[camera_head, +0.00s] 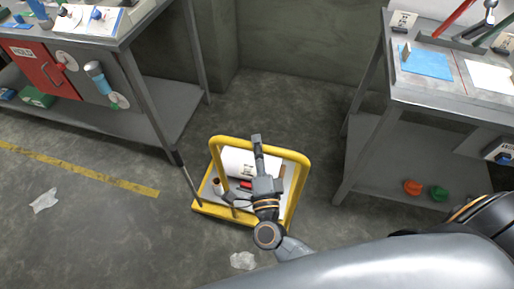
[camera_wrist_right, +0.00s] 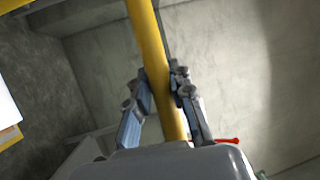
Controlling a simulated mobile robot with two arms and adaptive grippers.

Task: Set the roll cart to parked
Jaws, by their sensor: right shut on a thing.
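The roll cart (camera_head: 222,212) is a low cart with a yellow rim and a raised yellow handle frame. It stands on the grey floor between two workbenches in the head view. My right gripper (camera_head: 257,143) reaches over the cart and is shut on the top bar of its handle (camera_head: 287,153). In the right wrist view the yellow bar (camera_wrist_right: 149,50) runs between the two fingers (camera_wrist_right: 162,88). A white item and small tools, one with red on it, lie on the cart, partly hidden by my gripper. My left gripper is not in view.
A left workbench (camera_head: 150,123) with a red panel (camera_head: 47,66) and a right workbench (camera_head: 372,152) flank the cart. A concrete wall (camera_head: 300,50) stands behind. A yellow floor line (camera_head: 80,170) and white scraps (camera_head: 44,200) lie on the otherwise clear left floor.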

